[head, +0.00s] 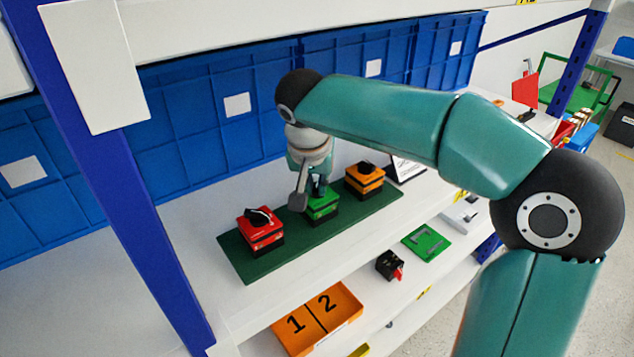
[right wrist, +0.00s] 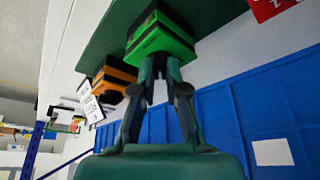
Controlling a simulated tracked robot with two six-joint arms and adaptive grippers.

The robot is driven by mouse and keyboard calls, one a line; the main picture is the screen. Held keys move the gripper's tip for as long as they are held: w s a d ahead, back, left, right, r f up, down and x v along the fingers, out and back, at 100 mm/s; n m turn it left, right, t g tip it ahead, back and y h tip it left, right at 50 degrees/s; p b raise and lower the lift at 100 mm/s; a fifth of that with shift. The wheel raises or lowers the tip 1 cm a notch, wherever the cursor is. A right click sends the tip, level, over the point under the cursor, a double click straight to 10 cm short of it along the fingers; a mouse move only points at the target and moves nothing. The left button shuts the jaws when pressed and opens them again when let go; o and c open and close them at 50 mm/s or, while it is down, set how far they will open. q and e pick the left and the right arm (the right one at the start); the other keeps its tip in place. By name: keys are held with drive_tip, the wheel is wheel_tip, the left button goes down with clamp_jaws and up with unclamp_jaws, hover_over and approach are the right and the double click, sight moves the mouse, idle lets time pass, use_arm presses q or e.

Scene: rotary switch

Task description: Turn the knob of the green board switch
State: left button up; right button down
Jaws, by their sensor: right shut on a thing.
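A dark green board (head: 290,260) lies on the white shelf and carries a red, a green and an orange switch in a row. The green switch (head: 322,208) is in the middle; it also shows in the right wrist view (right wrist: 158,38). My right gripper (head: 316,190) reaches down onto it from above, and its fingertips (right wrist: 161,68) are closed together at the switch's face. They are shut on its knob, which they hide, so its angle cannot be told. My left gripper is not in view.
The red switch (head: 262,235) and the orange switch (head: 365,183) stand close on either side, each with a black knob. A white sign (head: 407,169) stands beyond the orange one. Blue bins (head: 215,120) line the back. A blue post (head: 115,170) rises at left.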

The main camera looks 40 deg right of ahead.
drive_tip(key=c, duration=1.2)
unclamp_jaws()
drive_tip(key=s+a+r, duration=0.4)
drive_tip(key=s+a, duration=0.4)
drive_tip(key=a, duration=0.3)
drive_tip(key=shift+s+r, duration=0.25)
